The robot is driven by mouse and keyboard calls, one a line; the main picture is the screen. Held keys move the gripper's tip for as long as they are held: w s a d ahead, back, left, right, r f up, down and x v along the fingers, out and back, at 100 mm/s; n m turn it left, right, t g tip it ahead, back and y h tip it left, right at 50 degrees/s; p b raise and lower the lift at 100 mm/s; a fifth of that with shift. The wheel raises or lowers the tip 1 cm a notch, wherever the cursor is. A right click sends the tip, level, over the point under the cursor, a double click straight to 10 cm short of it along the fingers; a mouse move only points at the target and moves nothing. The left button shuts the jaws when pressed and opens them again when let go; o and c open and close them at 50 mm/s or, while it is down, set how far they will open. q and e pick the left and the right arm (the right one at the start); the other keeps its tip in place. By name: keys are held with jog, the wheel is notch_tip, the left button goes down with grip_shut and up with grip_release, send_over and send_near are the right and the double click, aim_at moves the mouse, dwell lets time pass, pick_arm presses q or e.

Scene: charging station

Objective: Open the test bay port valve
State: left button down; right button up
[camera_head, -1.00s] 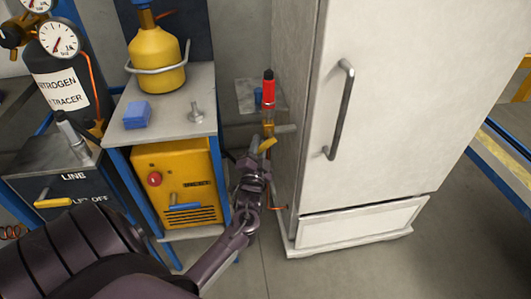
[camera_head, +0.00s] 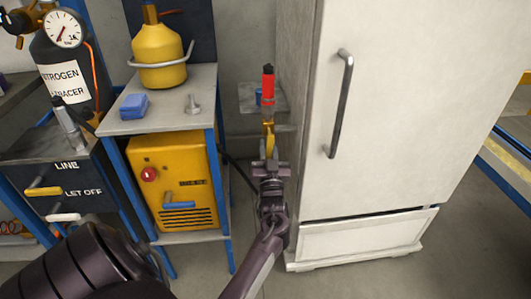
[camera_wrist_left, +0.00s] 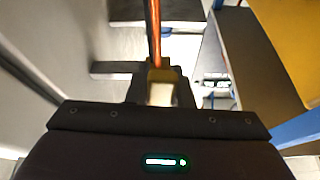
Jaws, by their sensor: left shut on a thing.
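The test bay port valve's yellow lever (camera_head: 269,138) is beside the left side of the white fridge, below a red fitting with a black cap (camera_head: 268,84). The lever points down toward my left gripper (camera_head: 270,168), which is shut on its lower end. In the left wrist view, the yellow lever (camera_wrist_left: 163,76) sits at the middle of my gripper (camera_wrist_left: 160,95). The jaws partly hide the lever there. My right gripper is not in view.
The white fridge (camera_head: 390,110) stands close on the right of the valve. On the left are a bench (camera_head: 170,112) with a yellow cylinder (camera_head: 158,55), a blue box (camera_head: 134,106) and a yellow machine (camera_head: 172,180) below. A grey plate (camera_head: 248,97) is behind the red fitting.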

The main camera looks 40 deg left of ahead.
pick_arm(q)
jog(key=shift+w+d+n+g+y+b, duration=0.2)
jog(key=shift+n+g+y+b, duration=0.15)
jog(key=shift+n, duration=0.55)
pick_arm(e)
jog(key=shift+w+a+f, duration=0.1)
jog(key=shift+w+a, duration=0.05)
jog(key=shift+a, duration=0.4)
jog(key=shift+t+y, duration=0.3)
pick_arm(q)
jog(key=c, duration=1.3)
grip_release()
